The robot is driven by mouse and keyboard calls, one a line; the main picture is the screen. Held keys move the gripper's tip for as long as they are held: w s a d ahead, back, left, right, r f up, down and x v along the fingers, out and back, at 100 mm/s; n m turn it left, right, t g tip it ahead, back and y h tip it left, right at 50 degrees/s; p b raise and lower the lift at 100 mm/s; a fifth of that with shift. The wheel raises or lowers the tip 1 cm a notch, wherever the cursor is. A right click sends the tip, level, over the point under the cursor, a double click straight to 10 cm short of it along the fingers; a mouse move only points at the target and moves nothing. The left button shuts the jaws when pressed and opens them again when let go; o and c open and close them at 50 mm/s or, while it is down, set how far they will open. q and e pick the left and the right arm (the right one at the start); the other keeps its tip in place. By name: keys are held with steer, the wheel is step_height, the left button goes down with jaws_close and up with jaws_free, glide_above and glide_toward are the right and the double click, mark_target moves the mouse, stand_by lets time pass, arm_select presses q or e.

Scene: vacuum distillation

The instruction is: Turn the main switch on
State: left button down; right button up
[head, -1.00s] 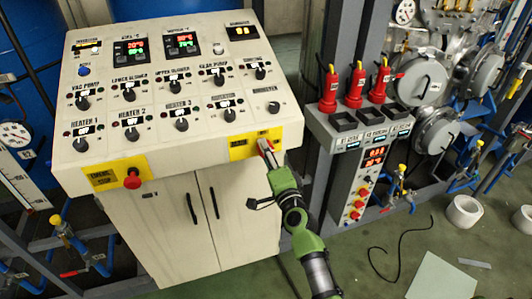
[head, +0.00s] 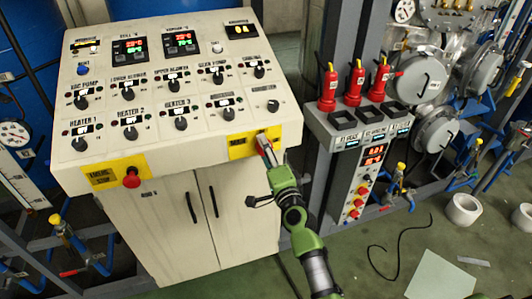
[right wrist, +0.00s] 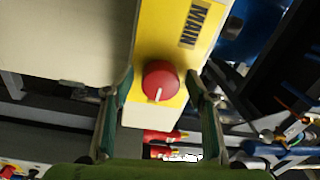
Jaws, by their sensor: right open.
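The main switch is a round red knob (right wrist: 160,80) with a white mark, on a yellow plate (right wrist: 158,35) labelled MAIN. In the right wrist view the white mark points down in the picture. My right gripper (right wrist: 160,87) is open, with one finger on each side of the knob. I cannot tell whether the fingers touch it. In the head view my right gripper (head: 267,152) is at the yellow main plate (head: 242,150) on the console's front right corner, and largely hides the knob. My left gripper is not in view.
The white console (head: 180,150) has rows of black knobs and lit displays. A red emergency button (head: 132,178) sits at its front left. A grey pump control unit (head: 350,145) with red bottles stands to the right. A black cable and white rolls (head: 464,210) lie on the floor.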

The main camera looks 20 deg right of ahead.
steer(key=s, duration=1.2)
steer(key=shift+d+f, duration=0.2)
steer(key=shift+f, duration=0.05)
